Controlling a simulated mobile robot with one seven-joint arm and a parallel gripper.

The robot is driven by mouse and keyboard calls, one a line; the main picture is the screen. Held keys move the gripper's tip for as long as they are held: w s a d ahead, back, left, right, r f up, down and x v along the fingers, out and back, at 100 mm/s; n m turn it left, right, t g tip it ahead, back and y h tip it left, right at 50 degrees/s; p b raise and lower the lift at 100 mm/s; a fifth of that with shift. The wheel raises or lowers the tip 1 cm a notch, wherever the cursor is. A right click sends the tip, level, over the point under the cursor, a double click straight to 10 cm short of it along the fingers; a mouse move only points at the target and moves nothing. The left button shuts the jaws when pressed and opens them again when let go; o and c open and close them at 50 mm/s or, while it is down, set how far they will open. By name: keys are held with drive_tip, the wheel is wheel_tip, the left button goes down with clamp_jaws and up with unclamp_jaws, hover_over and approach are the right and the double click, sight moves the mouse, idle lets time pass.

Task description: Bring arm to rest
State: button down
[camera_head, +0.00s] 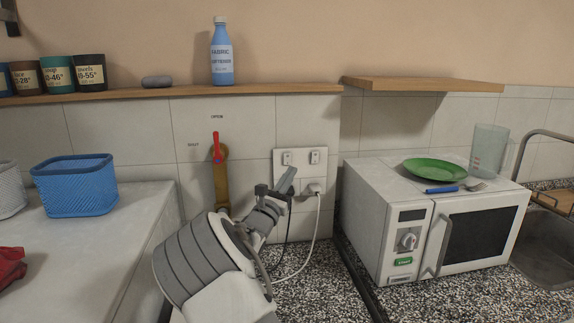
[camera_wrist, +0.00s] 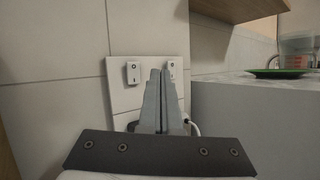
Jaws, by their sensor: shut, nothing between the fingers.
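My gripper (camera_head: 287,182) is raised in front of the wall socket panel (camera_head: 307,158) in the head view, with my arm coming up from the bottom middle. In the wrist view its two fingers (camera_wrist: 160,82) are together, pointing at the panel (camera_wrist: 122,97) between and below its two switches. The fingers hold nothing. I cannot tell how far the fingertips are from the panel.
A white microwave (camera_head: 440,222) stands right, bearing a green plate (camera_head: 436,169), a fork with a blue handle (camera_head: 442,189) and a clear jug (camera_head: 489,150). A blue basket (camera_head: 75,190) sits left. A red-handled valve (camera_head: 216,148) and a plugged-in cord (camera_head: 317,225) are near my arm.

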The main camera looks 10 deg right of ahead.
drive_tip(key=shift+s, duration=0.1)
drive_tip(key=s+d+m+g+h, duration=0.2)
drive_tip(key=s+d+m+g, duration=0.9)
drive_tip(key=s+d+m, duration=0.4)
drive_tip(key=s+d+f+m+g+y, duration=0.2)
drive_tip(key=s+m+g+y, duration=0.25)
drive_tip(key=s, duration=0.75)
drive_tip(key=s+a+m+t+y+p, duration=0.1)
drive_tip(key=s+a+m+t+y, duration=0.2)
drive_tip(key=s+a+m+y, duration=0.4)
drive_tip(key=s+a+y, duration=0.3)
drive_tip(key=s+a, duration=0.6)
drive_tip(key=s, duration=0.4)
drive_tip(key=shift+a+f+m+y+p, duration=0.15)
drive_tip(key=shift+m+y+p, duration=0.2)
drive_tip(key=shift+a, duration=0.2)
